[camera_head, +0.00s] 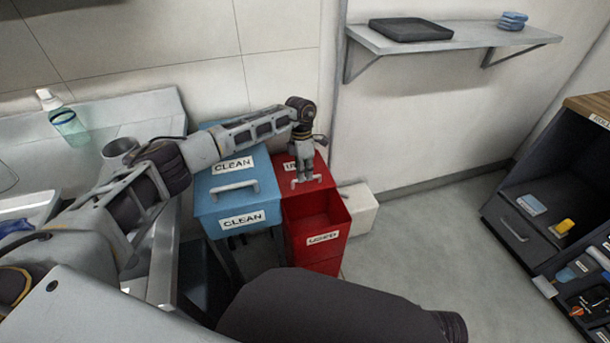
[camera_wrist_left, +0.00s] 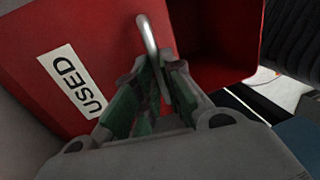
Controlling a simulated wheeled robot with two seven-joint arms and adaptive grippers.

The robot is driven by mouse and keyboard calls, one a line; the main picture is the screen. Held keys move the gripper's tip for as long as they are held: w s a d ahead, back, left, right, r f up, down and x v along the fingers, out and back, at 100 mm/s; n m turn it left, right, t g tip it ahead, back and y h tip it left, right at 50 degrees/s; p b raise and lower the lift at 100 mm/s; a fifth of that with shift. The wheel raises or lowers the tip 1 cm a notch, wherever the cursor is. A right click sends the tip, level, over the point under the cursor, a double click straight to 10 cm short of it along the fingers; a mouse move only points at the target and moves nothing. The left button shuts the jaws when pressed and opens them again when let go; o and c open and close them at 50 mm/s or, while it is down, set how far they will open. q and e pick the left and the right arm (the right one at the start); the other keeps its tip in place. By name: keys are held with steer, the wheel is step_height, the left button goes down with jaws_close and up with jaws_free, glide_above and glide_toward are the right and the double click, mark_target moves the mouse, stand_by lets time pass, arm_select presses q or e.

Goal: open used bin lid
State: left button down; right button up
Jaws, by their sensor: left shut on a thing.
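The red used bin (camera_head: 318,232) stands on the floor right of the blue bin, with a white USED label on its front. Its lid (camera_head: 292,165) is tilted up at the back, and the front of the bin's dark red inside shows open. In the left wrist view the lid (camera_wrist_left: 105,35) carries a USED label and a pale metal handle (camera_wrist_left: 148,38). My left gripper (camera_head: 303,182) is at the lid's handle. In the left wrist view its fingers (camera_wrist_left: 155,75) are shut on the handle. My right gripper is not in view.
The blue CLEAN bin (camera_head: 240,190) stands close on the left with its lid down. A white box (camera_head: 358,208) is behind the red bin to the right. A wall shelf (camera_head: 450,38) hangs above, and a dark cabinet (camera_head: 550,200) stands far right. The floor between is clear.

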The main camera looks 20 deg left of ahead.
arm_select(q)
steer(key=c, duration=1.5)
jaws_free()
steer(key=shift+r, duration=0.1)
steer(key=shift+w+a+r, duration=0.2)
steer(key=shift+w+r, duration=0.15)
steer(key=shift+r, duration=1.6)
steer(key=shift+w+a+r, duration=0.25)
steer(key=shift+w+r, duration=0.05)
steer(key=shift+r, duration=1.6)
steer(key=shift+w+a+r, duration=0.2)
steer(key=shift+w+r, duration=0.15)
steer(key=shift+r, duration=1.6)
steer(key=shift+d, duration=0.1)
